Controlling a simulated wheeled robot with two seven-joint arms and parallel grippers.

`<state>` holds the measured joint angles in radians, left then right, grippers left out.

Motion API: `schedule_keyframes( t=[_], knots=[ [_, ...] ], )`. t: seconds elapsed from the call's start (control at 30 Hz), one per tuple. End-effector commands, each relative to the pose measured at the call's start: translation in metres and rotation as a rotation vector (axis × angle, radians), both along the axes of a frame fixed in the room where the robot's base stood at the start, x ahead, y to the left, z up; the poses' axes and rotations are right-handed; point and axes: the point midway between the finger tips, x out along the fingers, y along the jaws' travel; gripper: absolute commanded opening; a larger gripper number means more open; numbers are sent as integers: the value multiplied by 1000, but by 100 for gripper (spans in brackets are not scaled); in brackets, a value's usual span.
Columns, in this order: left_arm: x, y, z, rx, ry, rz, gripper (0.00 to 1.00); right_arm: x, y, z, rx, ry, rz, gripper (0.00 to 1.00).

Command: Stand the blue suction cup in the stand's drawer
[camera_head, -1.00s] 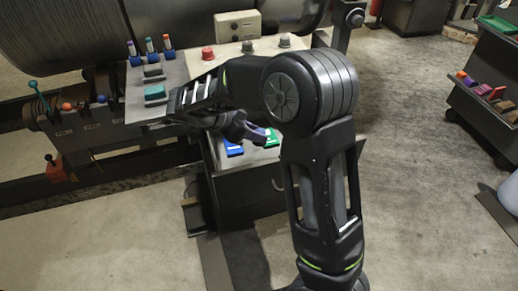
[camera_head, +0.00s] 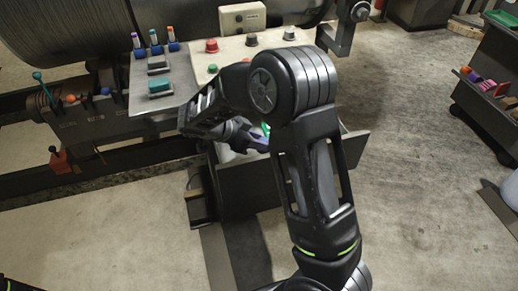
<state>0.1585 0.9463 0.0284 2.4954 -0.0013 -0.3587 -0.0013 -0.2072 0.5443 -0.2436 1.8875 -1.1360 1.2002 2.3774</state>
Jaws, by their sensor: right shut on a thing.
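My right arm comes up from the bottom and bends left over the stand's drawer (camera_head: 232,187), which is pulled out below the sloped button panel. My right gripper (camera_head: 258,142) is low over the drawer opening and shut on a small blue-purple thing (camera_head: 263,146), which looks like the blue suction cup. Its lower end is hidden, so I cannot tell whether it touches the drawer floor or stands upright. A green piece (camera_head: 266,130) shows just behind the gripper. My forearm and wrist hide much of the drawer's inside. My left gripper is not in view.
The panel (camera_head: 285,41) carries red, grey and green buttons close behind my arm. A grey plate (camera_head: 180,72) with several coloured-topped pegs and a teal block (camera_head: 160,86) lies left. A dark cart (camera_head: 484,115) stands at right. Floor between is clear.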

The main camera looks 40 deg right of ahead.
Motion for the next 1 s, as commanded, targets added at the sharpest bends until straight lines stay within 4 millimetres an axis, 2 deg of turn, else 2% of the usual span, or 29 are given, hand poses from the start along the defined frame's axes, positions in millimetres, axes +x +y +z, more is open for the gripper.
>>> schedule_keyframes(
  t=[0.17, 0.4, 0.87, 0.9, 1.0],
  knots=[
    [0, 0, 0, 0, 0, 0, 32, 0, 0, -7, 0, 1, 0, 0],
    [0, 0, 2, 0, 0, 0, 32, 0, 0, -36, 0, 2, 1, 0],
    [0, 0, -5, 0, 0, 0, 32, 0, 0, -42, 1, 0, 0, 0],
    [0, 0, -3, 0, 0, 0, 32, 0, 0, -40, 1, 0, 0, 30],
    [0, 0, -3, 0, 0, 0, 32, 0, 0, -40, 1, 0, 0, 38]
  ],
)
